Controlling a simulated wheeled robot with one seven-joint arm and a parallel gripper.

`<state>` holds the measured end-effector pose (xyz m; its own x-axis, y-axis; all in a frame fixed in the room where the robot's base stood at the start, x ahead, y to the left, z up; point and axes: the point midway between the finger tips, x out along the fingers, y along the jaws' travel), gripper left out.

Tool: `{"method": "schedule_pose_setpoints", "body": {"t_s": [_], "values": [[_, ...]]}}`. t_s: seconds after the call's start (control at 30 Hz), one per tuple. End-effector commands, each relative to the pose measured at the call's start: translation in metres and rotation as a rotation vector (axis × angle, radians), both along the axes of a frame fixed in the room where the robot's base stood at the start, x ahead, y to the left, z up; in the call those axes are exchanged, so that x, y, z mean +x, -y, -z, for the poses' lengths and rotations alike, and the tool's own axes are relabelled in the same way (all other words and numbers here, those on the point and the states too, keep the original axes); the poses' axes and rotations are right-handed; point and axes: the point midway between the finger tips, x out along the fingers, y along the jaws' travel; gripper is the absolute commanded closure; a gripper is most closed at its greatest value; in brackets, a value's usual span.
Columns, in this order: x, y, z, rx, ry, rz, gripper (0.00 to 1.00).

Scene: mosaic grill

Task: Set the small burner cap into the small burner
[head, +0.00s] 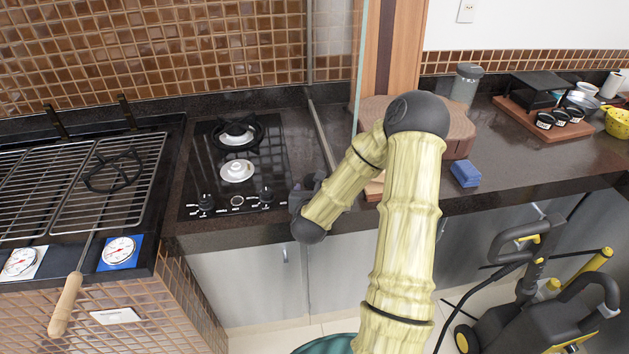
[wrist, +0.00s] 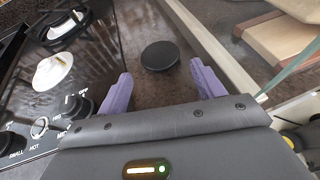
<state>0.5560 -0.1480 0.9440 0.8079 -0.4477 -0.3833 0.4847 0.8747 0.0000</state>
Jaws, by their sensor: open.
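A round black disc, which looks like the small burner cap (wrist: 160,55), lies flat on the dark counter right of the cooktop in the wrist view. My gripper (wrist: 162,82) is open, its two purple fingers apart on either side of the near side of the cap, not touching it. In the head view my gripper (head: 306,190) is at the cooktop's right edge, and the cap is hidden there. The front burner (head: 237,171) is a bare white base without a grate; it also shows in the wrist view (wrist: 52,71). The back burner (head: 238,139) has a black ring grate around a white centre.
The black glass cooktop (head: 215,160) has knobs (head: 266,196) along its front. A loose black grate (head: 113,171) sits on the grill at left. A glass panel (head: 358,60) and a wooden slab (head: 460,128) stand right of the gripper. A blue sponge (head: 465,174) lies farther right.

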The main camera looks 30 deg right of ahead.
Motion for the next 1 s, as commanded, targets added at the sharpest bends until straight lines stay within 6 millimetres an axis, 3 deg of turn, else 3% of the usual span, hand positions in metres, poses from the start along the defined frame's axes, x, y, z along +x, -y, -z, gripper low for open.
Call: {"method": "schedule_pose_setpoints", "body": {"t_s": [0.17, 0.53, 1.0], "values": [[0.002, 0.001, 0.001, 0.000, 0.000, 0.001, 0.32], [0.039, 0.021, 0.019, 0.000, 0.000, 0.001, 0.32], [0.042, 0.023, 0.021, 0.000, 0.001, 0.000, 0.32]]}}
